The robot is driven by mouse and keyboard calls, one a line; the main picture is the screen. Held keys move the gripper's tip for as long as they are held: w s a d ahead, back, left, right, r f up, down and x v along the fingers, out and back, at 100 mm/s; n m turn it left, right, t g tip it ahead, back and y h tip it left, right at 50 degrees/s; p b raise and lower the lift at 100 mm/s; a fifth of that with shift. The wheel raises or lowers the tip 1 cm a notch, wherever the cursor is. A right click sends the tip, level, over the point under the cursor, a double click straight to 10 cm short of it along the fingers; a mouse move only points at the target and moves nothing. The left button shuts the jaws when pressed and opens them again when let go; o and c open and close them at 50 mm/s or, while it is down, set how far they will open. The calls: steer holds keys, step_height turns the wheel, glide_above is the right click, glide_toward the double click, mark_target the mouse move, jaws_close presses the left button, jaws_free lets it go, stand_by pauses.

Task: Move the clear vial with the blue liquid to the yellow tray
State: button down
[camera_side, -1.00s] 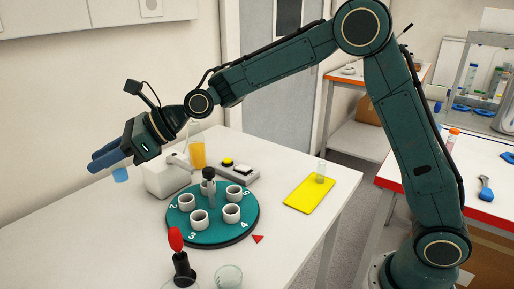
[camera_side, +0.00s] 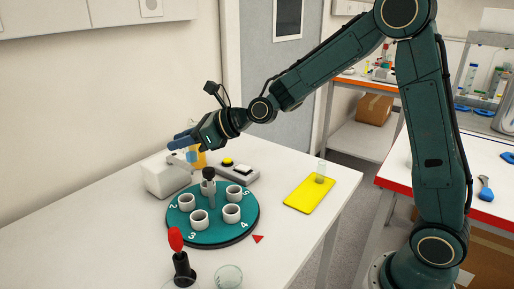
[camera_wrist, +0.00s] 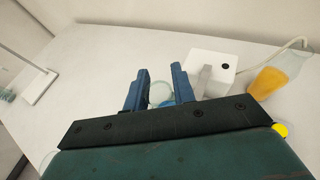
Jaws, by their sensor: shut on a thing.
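My gripper (camera_side: 181,142) is in the air above the back left part of the table, near the white box. It is shut on the clear vial with blue liquid (camera_side: 192,156), whose blue lower part hangs below the fingers. In the wrist view the vial (camera_wrist: 159,92) shows between the two blue fingers of my gripper (camera_wrist: 160,74). The yellow tray (camera_side: 304,198) lies flat near the table's right edge, well to the right of my gripper. A clear vial-like glass (camera_side: 320,172) stands at the tray's far end.
A red-topped dropper (camera_side: 176,240) and a glass dish (camera_side: 229,276) are in front.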

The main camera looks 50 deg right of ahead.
steer(key=s+d+f+m+t+h, duration=0.1)
steer(key=s+d+f+m+h, duration=0.1)
steer(key=s+d+f, duration=0.4)
steer(key=shift+s+d+f+m+h, duration=0.35)
steer(key=shift+d+f, duration=0.8)
steer(key=shift+d, duration=0.95)
steer(key=shift+s+d+f+y, duration=0.2)
steer(key=shift+d+f+y, duration=0.1)
steer(key=shift+d, duration=0.1)
steer(key=shift+s+d+f+y, duration=0.15)
steer(key=shift+d+f, duration=0.15)
steer(key=shift+d, duration=0.1)
steer(key=s+d+r+n+g+y, duration=0.1)
steer(key=s+d+n+g+y, duration=0.4)
steer(key=s, duration=0.8)
steer(key=d+n+y, duration=0.1)
steer(key=d+n, duration=0.1)
steer(key=d, duration=0.1)
steer(key=shift+n, duration=0.35)
